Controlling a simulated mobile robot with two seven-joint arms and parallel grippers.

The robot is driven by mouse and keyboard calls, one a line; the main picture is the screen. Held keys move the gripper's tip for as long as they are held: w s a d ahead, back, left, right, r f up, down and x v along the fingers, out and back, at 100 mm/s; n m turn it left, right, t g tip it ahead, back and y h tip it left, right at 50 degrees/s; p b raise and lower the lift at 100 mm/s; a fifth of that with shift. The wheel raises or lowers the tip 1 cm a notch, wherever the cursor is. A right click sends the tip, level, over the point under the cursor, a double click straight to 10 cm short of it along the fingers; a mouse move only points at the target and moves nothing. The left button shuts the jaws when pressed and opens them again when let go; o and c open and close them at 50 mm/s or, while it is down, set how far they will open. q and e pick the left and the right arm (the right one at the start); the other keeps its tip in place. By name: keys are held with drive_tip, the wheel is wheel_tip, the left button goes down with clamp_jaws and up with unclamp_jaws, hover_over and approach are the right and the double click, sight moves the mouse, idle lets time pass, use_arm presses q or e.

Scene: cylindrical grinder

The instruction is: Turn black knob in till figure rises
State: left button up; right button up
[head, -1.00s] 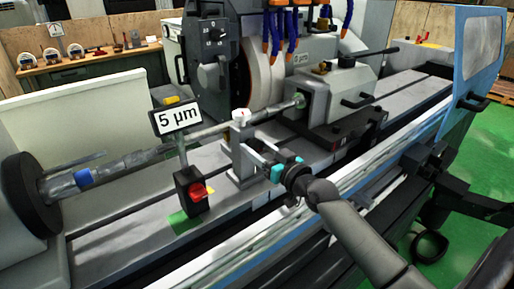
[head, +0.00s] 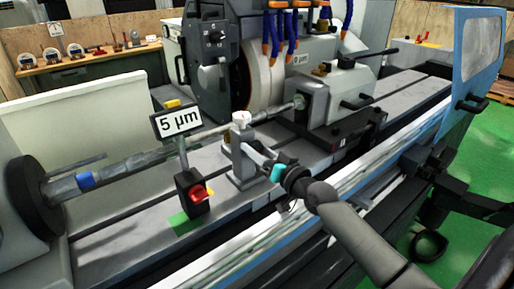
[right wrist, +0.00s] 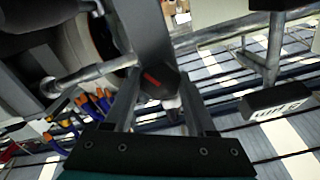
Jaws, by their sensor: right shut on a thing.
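The black knob (right wrist: 158,84) has a red mark and sits between the two fingers of my right gripper (right wrist: 165,98) in the right wrist view. The right gripper is shut on it. In the head view the right gripper (head: 264,164) is at the front of the grey steady rest (head: 242,155), and the knob is hidden there. The figure sign (head: 180,121) reads "5 µm" and stands on a post left of the rest. My left gripper is not in view.
A long workpiece shaft (head: 130,163) runs behind the sign and the rest. A black box with a red knob (head: 197,193) stands under the sign. The grinding wheel (head: 260,78) is behind the shaft. A blue door (head: 477,60) is at the right.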

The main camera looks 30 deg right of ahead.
drive_tip(key=shift+m+p, duration=0.3)
drive_tip(key=shift+m, duration=1.3)
drive_tip(key=o, duration=1.4)
drive_tip(key=shift+c, duration=0.2)
drive_tip(key=shift+s, duration=0.1)
drive_tip(key=s, duration=0.8)
drive_tip(key=s+d, duration=0.1)
drive_tip(key=s, duration=0.4)
drive_tip(key=shift+s+f+b, duration=0.1)
drive_tip(key=shift+b, duration=0.3)
drive_tip(key=shift+s+d, duration=0.1)
drive_tip(key=shift+s, duration=0.8)
